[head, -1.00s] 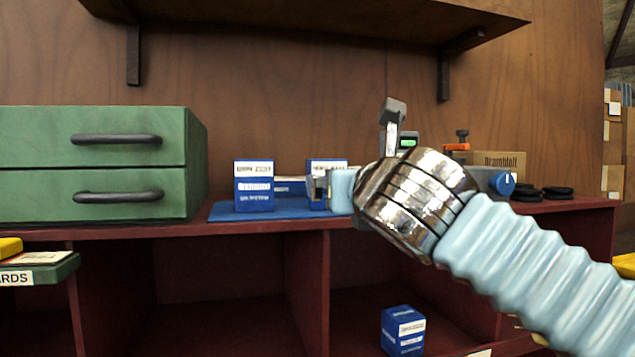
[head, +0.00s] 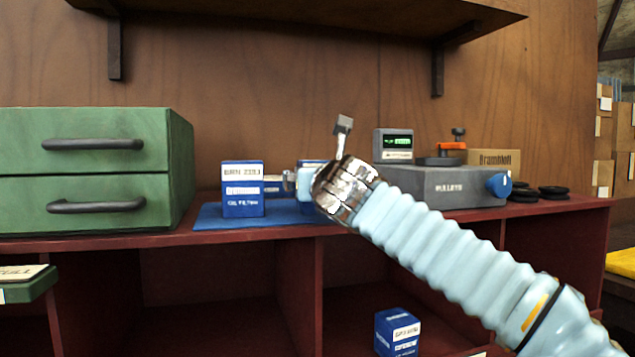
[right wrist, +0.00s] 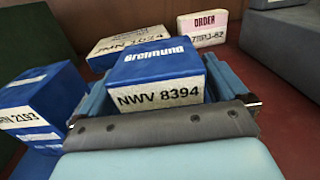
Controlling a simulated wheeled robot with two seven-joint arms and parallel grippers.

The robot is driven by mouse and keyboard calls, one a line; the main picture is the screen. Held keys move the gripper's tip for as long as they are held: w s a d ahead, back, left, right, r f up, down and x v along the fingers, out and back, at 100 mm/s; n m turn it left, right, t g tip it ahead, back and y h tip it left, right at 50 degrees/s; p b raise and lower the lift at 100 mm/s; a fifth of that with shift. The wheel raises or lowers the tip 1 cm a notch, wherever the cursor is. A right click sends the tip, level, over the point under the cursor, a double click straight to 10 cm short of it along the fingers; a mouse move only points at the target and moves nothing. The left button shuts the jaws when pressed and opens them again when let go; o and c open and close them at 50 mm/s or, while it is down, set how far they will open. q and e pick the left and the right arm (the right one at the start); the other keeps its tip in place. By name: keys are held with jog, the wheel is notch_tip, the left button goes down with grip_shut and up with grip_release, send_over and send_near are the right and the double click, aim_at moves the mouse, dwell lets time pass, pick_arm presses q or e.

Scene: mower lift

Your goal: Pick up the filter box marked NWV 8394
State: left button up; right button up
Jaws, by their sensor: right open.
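The blue filter box marked NWV 8394 (right wrist: 158,75) has white label bands and stands upright in the middle of the right wrist view. My right gripper (right wrist: 165,95) is open, with a blue finger on either side of this box; I cannot tell whether they touch it. In the head view my right gripper (head: 298,182) reaches in from the right and hides most of a blue box (head: 308,205) on the blue mat (head: 212,217). My left gripper is not in view.
Close left stands another blue box (head: 242,190), labelled with 2193 in the right wrist view (right wrist: 38,105).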

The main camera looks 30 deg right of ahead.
jog(key=shift+x, duration=0.8)
jog(key=c, duration=1.2)
